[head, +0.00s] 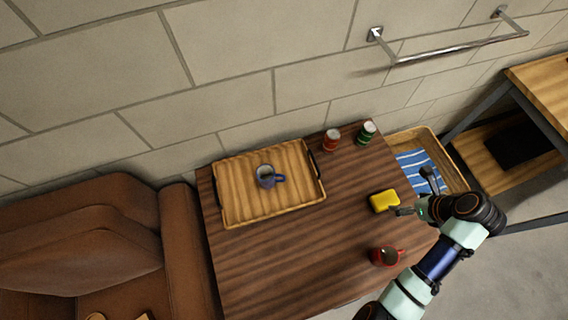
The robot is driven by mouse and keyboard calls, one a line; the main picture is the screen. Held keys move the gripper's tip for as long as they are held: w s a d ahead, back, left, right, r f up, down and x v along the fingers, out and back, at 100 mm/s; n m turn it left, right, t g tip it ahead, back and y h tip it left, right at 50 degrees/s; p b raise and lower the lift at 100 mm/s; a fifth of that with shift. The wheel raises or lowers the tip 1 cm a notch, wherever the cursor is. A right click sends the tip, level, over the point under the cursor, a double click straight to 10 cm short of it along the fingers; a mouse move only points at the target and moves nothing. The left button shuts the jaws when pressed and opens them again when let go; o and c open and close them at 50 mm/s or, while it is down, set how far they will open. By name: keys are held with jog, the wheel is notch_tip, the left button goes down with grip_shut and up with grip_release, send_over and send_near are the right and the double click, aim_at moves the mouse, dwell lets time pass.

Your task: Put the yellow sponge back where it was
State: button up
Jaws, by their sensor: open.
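The yellow sponge (384,201) lies on the dark wooden table (270,265), toward its right side. My gripper (414,192) is open, just right of the sponge in the head view. The fingers are small here, and I cannot tell whether one touches the sponge. My arm reaches in from the lower right.
A wooden tray (239,212) holds a blue mug (265,176). A red can (332,140) and a green can (366,132) stand at the back. A red mug (384,256) stands near the front. A basket (455,178) with a blue striped cloth (411,160) is beyond the right edge.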

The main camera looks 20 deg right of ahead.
jog(key=w+a+r+n+t+h, duration=0.1)
jog(key=w+a+r+n+t, duration=0.1)
jog(key=w+a+r+n, duration=0.5)
jog(key=w+a+r+n+t+h, duration=0.1)
jog(key=w+a+r+n, duration=0.1)
jog(key=w+a+n, duration=0.75)
jog(key=s+a+r+n+t, duration=0.1)
jog(key=a+r+n, duration=0.3)
jog(key=a+n, duration=0.2)
jog(key=s+a+r+n+t+y, duration=0.1)
jog(key=a+r+n+t, duration=0.1)
jog(key=a+r+n, duration=0.2)
jog(key=s+a+r+n+t+y, duration=0.1)
jog(key=a+r+n, duration=0.3)
jog(key=a+n, duration=0.5)
jog(key=s+a+t, duration=0.1)
jog(key=a, duration=0.4)
jog(key=shift+a+r, duration=0.3)
notch_tip(320, 180, up, 25)
jog(key=p, duration=2.5)
jog(key=shift+d, duration=0.15)
